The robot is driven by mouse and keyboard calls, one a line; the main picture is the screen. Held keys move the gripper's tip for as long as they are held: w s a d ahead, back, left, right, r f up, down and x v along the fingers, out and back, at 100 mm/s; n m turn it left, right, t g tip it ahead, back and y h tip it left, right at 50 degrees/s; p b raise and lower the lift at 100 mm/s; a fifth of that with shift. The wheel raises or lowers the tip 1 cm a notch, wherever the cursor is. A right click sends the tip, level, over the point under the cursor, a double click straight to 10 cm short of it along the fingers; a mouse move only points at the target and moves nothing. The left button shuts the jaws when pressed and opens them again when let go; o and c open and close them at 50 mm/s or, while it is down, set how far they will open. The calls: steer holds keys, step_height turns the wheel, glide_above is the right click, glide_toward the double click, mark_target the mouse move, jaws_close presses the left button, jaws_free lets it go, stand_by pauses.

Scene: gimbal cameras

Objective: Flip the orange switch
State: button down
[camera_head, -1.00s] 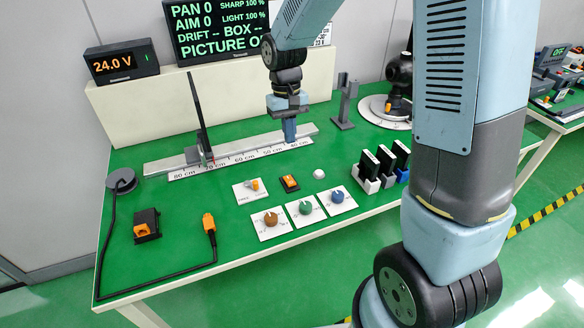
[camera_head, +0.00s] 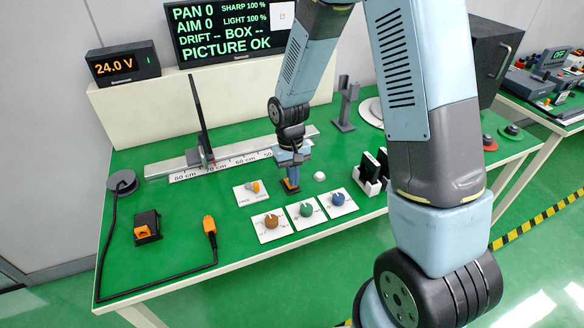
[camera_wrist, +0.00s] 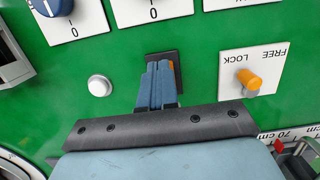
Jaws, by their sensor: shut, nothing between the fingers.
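The orange rocker switch in its black housing (camera_head: 285,188) sits on the green table, just right of the white FREE/LOCK plate. My gripper (camera_head: 293,184) points down at it, shut and empty, and hides much of it. In the wrist view the shut blue fingers (camera_wrist: 160,72) overlap the black housing (camera_wrist: 165,56). Only a bit of orange shows at their right side. I cannot tell whether the fingertips touch it. An orange lever (camera_wrist: 249,80) stands on the FREE/LOCK plate (camera_wrist: 268,60), apart from the fingers.
Brown (camera_head: 271,221), green (camera_head: 306,209) and blue (camera_head: 338,198) knobs stand in front on white plates. A white dome (camera_head: 319,176) is close on the right. A scaled rail (camera_head: 180,163) runs behind. A screen (camera_head: 230,35) reads PICTURE OK; a display (camera_head: 122,63) reads 24.0 V.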

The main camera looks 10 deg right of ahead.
steer(key=shift+f, duration=0.25)
steer(key=shift+s+f, duration=0.15)
steer(key=shift+f, duration=0.05)
steer(key=shift+s+d+f, duration=0.15)
steer(key=shift+s+f, duration=0.4)
steer(key=shift+s, duration=0.15)
steer(key=shift+s+d, duration=0.1)
steer(key=shift+s, duration=0.05)
steer(key=shift+w+a+r, duration=0.2)
steer(key=shift+w+r, duration=0.05)
steer(key=shift+w, duration=0.45)
steer(key=shift+w+r, duration=0.15)
steer(key=shift+r, duration=0.3)
step_height(320, 180, up, 14)
steer(key=s, duration=0.2)
steer(key=shift+s+d+f, duration=0.2)
steer(key=shift+d, duration=0.2)
